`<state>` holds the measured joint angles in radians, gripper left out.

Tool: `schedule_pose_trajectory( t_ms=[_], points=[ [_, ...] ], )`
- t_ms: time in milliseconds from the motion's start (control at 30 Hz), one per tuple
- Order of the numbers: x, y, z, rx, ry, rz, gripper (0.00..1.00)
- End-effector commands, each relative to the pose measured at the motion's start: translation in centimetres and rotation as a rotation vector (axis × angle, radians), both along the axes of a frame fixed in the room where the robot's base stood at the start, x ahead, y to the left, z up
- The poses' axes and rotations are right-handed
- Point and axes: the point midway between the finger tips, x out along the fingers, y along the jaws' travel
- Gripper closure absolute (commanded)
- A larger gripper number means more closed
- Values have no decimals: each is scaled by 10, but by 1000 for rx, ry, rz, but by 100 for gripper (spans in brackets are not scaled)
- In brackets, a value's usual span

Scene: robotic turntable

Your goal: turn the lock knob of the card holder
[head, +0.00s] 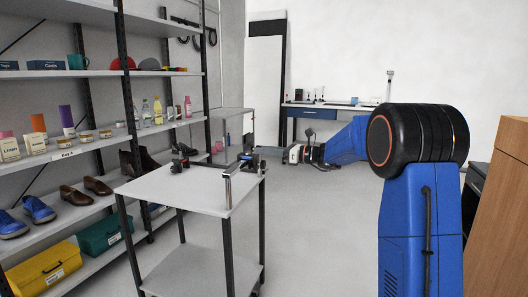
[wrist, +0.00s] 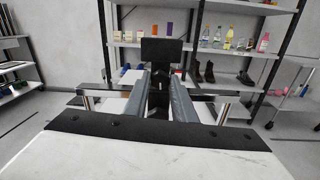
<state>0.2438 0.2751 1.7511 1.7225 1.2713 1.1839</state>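A dark upright plate (wrist: 162,49), which looks like part of the card holder, stands straight ahead of my gripper in the wrist view. Its lock knob is too small or hidden to make out. My gripper (wrist: 160,82) has its two grey fingers apart, with dark parts seen in the gap between them. I cannot tell whether they touch anything.
A metal post (head: 228,188) rises at the cart's near right. Shelves (head: 95,141) with shoes, bottles and boxes line the left wall. A blue-fronted desk (head: 320,112) is at the back, and a wooden cabinet (head: 505,205) at the right. The floor between is clear.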

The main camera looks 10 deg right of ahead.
Motion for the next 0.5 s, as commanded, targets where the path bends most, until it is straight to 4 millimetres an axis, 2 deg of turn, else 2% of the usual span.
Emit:
schedule_pose_trajectory(
  t_ms=[33, 100, 267, 500],
  points=[
    [0, 0, 0, 0, 0, 0, 89],
    [0, 0, 0, 0, 0, 0, 100],
    [0, 0, 0, -8, -12, 0, 100],
    [0, 0, 0, -104, -159, 0, 100]
  ],
)
